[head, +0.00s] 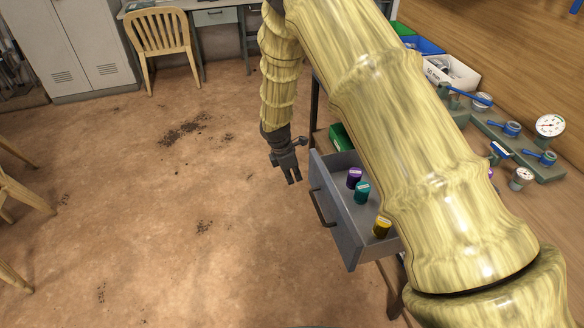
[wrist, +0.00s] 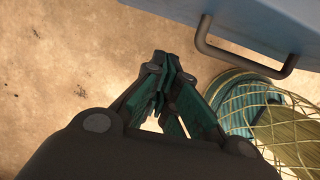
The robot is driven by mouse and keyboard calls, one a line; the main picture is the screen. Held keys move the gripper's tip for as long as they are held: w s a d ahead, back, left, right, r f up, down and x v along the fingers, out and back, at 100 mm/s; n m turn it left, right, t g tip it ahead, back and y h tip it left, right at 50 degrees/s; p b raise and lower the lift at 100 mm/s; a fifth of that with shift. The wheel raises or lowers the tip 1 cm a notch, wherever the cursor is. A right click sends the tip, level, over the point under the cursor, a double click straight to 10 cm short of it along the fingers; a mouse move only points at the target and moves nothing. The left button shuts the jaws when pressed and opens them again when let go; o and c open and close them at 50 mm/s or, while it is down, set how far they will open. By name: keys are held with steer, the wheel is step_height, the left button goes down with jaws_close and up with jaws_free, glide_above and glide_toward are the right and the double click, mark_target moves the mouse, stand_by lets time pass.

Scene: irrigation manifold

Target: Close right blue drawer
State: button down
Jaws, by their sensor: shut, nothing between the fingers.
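A blue-grey drawer (head: 344,232) stands pulled open from the workbench, right of centre in the head view. Its dark bar handle (head: 321,207) is on the front face. Inside lie a purple spool (head: 354,177), a teal spool (head: 362,192) and a yellow spool (head: 382,226). My gripper (head: 293,178) is shut and empty, just left of the drawer's far front corner, pointing down. In the wrist view my gripper (wrist: 163,85) is apart from the drawer front (wrist: 270,22) and its handle (wrist: 245,58), which show at the upper right. My arm hides the drawer's back part.
A workbench with a green manifold (head: 540,172), blue valves (head: 510,128) and a pressure gauge (head: 550,126) is at the right. A green box (head: 340,137) sits behind the drawer. A wooden chair (head: 159,40) and a grey cabinet (head: 80,50) stand far back. Open floor lies left.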

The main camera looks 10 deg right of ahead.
steer(key=d+f, duration=0.1)
steer(key=d+f+p, duration=0.1)
steer(key=d, duration=0.1)
steer(key=d+f+p, duration=0.1)
steer(key=d, duration=0.1)
steer(key=shift+f, duration=0.1)
stand_by(0.5)
